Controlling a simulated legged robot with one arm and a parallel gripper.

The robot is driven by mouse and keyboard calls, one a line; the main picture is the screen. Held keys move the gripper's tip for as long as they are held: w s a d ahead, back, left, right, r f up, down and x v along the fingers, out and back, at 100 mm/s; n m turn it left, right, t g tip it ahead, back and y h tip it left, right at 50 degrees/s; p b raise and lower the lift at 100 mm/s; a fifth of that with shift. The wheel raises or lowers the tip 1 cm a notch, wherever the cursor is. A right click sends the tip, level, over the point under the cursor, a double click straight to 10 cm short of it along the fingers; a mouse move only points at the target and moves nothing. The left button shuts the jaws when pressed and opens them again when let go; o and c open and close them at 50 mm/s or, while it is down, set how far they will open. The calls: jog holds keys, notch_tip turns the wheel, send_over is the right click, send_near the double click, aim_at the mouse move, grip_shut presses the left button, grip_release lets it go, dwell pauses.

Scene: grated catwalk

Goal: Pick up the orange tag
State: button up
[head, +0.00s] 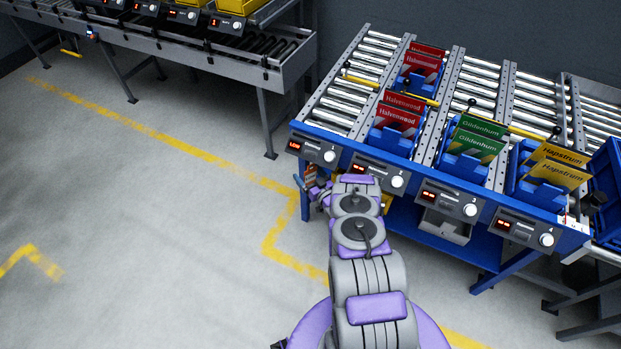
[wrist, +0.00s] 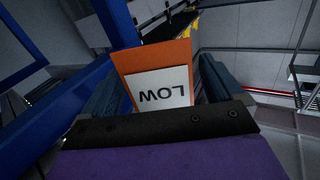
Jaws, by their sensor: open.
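The orange tag (wrist: 125,60) carries a white label that reads LOW upside down in the wrist view. It stands between the two dark blue fingers of my open gripper (wrist: 158,85). Its lower part is hidden behind the black edge of my gripper. I cannot tell whether either finger touches it. In the head view a small orange piece of the tag (head: 310,174) shows at the front left leg of the roller rack, beside my gripper (head: 310,190), which is mostly hidden by my arm.
The blue-framed roller rack (head: 400,172) holds red, green and yellow cards in blue holders, with control boxes along its front. A blue post (wrist: 115,22) is close left of the tag. Another conveyor (head: 200,50) stands at the back left. The grey floor (head: 150,220) is clear.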

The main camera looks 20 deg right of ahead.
jog(key=shift+w, duration=0.35)
jog(key=c, duration=1.1)
jog(key=shift+s+a+r, duration=0.1)
jog(key=shift+s+a+r+p, duration=0.2)
jog(key=shift+a+r+p, duration=0.1)
jog(key=shift+r+p, duration=0.05)
jog(key=shift+s+a+r+p, duration=0.7)
jog(key=shift+s+a+r, duration=0.6)
jog(key=shift+a, duration=0.45)
jog(key=shift+s+a+r+p, duration=0.75)
jog(key=shift+s+a+r, duration=0.3)
jog(key=shift+s+a, duration=0.5)
jog(key=shift+s+a+r+p, duration=0.7)
jog(key=shift+s+a+r, duration=0.5)
jog(key=shift+a, duration=0.7)
